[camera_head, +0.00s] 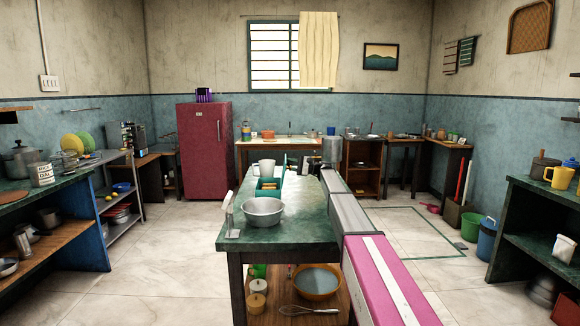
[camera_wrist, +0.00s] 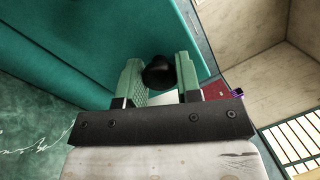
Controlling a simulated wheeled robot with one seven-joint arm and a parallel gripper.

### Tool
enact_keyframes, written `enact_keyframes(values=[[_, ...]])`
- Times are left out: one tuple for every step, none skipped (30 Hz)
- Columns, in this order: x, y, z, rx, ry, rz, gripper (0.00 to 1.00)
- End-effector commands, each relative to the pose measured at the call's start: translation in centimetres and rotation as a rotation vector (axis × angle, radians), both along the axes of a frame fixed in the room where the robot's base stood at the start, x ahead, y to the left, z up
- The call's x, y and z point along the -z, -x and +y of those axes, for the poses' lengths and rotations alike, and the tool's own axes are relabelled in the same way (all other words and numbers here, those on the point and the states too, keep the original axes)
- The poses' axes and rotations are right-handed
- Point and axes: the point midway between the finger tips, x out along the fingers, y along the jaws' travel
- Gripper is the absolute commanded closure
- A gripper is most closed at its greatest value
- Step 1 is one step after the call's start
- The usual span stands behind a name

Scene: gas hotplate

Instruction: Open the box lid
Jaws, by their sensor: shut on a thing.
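The teal box (camera_head: 268,184) stands on the green-topped table, behind a metal bowl. Its lid (camera_head: 283,169) appears as a narrow teal panel raised along the box's right side. In the wrist view the teal lid (camera_wrist: 75,40) fills the upper left, close to my gripper. A round black knob (camera_wrist: 159,72) sits between the two green fingertips of my gripper (camera_wrist: 158,82), which is shut on it. In the head view my gripper is small and dark beside the lid, and its fingers cannot be made out. Much of the box is hidden by the bowl.
The metal bowl (camera_head: 263,211) stands in front of the box, and a white mug (camera_head: 265,167) stands behind it. A grater-like tool (camera_head: 230,213) is at the table's left edge. My arm runs along the table's right side. Open floor lies on both sides.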

Motion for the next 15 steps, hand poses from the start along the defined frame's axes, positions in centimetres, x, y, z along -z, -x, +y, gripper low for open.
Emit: enact_keyframes(values=[[0.02,-0.03,0.0,0.001,0.0,0.001,1.0],[0.02,-0.04,0.0,0.001,0.0,0.001,1.0],[0.02,-0.05,0.0,0.001,0.0,0.001,1.0],[0.02,-0.05,0.01,0.0,0.001,0.001,1.0],[0.03,-0.04,0.01,0.0,0.001,0.001,1.0],[0.02,-0.05,0.01,0.0,0.001,0.001,0.55],[0.02,-0.05,0.01,0.0,0.001,0.001,0.45],[0.03,-0.04,0.01,0.0,0.001,0.001,0.45],[0.01,-0.04,0.01,0.0,0.001,0.001,0.45],[0.01,-0.04,0.01,0.0,0.001,0.001,0.45],[0.01,-0.04,0.01,0.0,0.001,0.001,0.45],[0.01,-0.04,0.01,0.0,0.001,0.001,0.45],[0.01,-0.03,0.01,0.0,0.001,0.001,0.45],[0.01,-0.03,0.01,0.001,0.001,0.0,0.45],[0.01,-0.03,-0.01,0.001,0.001,0.0,0.45]])
